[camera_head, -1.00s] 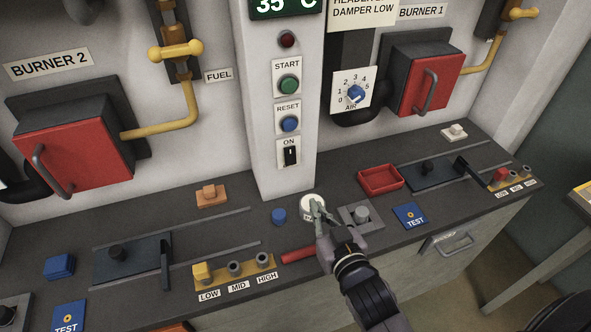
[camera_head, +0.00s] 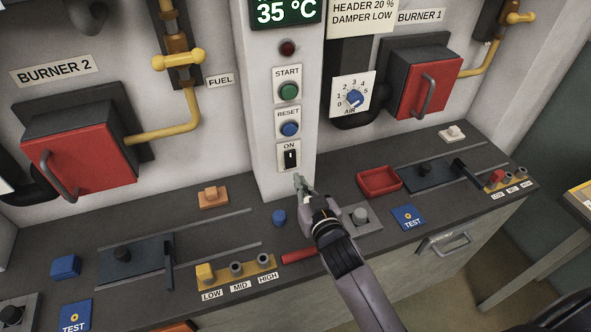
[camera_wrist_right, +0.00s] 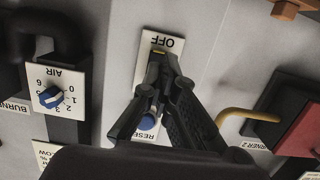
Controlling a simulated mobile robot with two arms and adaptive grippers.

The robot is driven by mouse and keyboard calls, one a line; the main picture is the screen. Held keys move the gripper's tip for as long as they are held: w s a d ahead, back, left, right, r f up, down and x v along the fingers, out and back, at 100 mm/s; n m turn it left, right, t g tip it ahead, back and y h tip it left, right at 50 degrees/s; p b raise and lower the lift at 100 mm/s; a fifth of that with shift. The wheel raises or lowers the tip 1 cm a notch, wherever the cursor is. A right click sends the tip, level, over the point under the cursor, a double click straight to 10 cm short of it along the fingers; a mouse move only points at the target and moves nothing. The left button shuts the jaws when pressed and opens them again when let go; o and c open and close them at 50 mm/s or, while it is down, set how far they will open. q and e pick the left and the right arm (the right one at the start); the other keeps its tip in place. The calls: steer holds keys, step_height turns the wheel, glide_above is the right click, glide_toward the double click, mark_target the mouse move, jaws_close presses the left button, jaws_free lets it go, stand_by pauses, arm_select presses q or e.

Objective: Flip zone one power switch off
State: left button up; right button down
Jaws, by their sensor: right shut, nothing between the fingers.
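The power switch (camera_head: 290,159) is a small black switch on a white plate on the grey pillar, with ON printed above it. In the right wrist view the plate appears upside down with the word OFF (camera_wrist_right: 170,42), and the fingers hide most of the switch. My right gripper (camera_head: 298,179) is shut and empty, its tips just below the switch plate in the head view. In the wrist view its fingertips (camera_wrist_right: 160,57) overlap the plate close to OFF; I cannot tell whether they touch it. My left gripper is not in view.
The blue RESET button (camera_head: 290,129) and green START button (camera_head: 289,91) sit above the switch. The AIR dial (camera_head: 355,98) is to the right. Below, the counter holds a blue knob (camera_head: 279,217), a red tray (camera_head: 379,193) and sliding levers.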

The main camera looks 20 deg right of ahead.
mark_target(290, 160)
steer(key=w, duration=0.3)
steer(key=w+p, duration=0.1)
steer(key=shift+w+a+f, duration=0.1)
steer(key=shift+w+f, duration=0.15)
steer(key=shift+f, duration=0.15)
steer(key=b, duration=0.2)
steer(key=shift+w+t+b, duration=0.3)
steer(key=shift+t, duration=0.1)
